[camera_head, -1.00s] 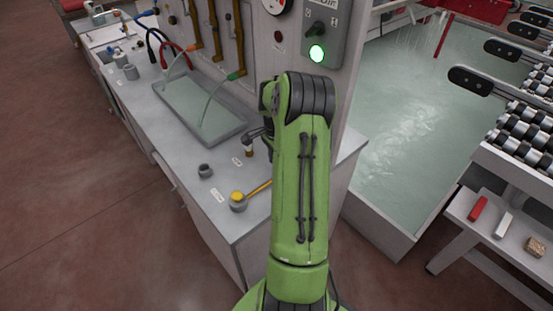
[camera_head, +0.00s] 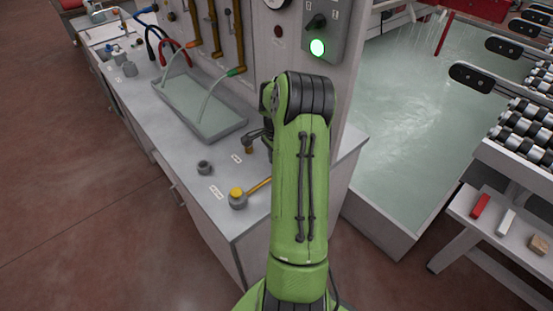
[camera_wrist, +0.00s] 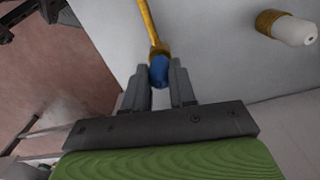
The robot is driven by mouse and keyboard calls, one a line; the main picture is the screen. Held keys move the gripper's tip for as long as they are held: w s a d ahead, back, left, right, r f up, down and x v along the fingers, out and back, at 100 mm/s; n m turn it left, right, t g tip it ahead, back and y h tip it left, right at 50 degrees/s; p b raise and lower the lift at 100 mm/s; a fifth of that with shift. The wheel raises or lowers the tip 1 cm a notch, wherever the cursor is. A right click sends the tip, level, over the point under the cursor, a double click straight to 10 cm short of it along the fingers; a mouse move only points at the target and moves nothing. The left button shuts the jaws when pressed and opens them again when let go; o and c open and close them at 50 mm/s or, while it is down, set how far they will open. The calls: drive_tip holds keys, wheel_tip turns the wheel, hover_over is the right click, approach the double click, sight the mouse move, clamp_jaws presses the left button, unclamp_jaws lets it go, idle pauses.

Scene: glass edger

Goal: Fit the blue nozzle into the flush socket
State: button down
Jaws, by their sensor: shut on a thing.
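In the wrist view my gripper (camera_wrist: 159,88) is shut on the blue nozzle (camera_wrist: 159,72), its fingers on either side of it. A brass collar sits at the nozzle's far end, and a brass rod (camera_wrist: 148,25) runs up from there; I cannot tell whether they are joined. In the head view my green arm hides the blue nozzle and most of the gripper. The yellow rod (camera_head: 259,186) there runs from a yellow-topped grey pot (camera_head: 238,199) to behind my arm. I cannot make out which part is the flush socket.
A white piece with a brass end (camera_wrist: 288,28) is right of my gripper. On the counter are a small grey cup (camera_head: 204,167), paper labels and a water tray (camera_head: 215,132). Brass pipes (camera_head: 215,30) line the wall panel. A water basin (camera_head: 410,110) lies to the right.

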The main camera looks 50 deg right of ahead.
drive_tip(key=shift+f+b, duration=0.4)
drive_tip(key=shift+f, duration=0.2)
drive_tip(key=c, duration=0.8)
unclamp_jaws()
drive_tip(key=shift+c, duration=0.2)
wheel_tip(320, 180, up, 16)
drive_tip(key=p, duration=0.2)
drive_tip(key=shift+p, duration=0.3)
drive_tip(key=shift+f, duration=0.1)
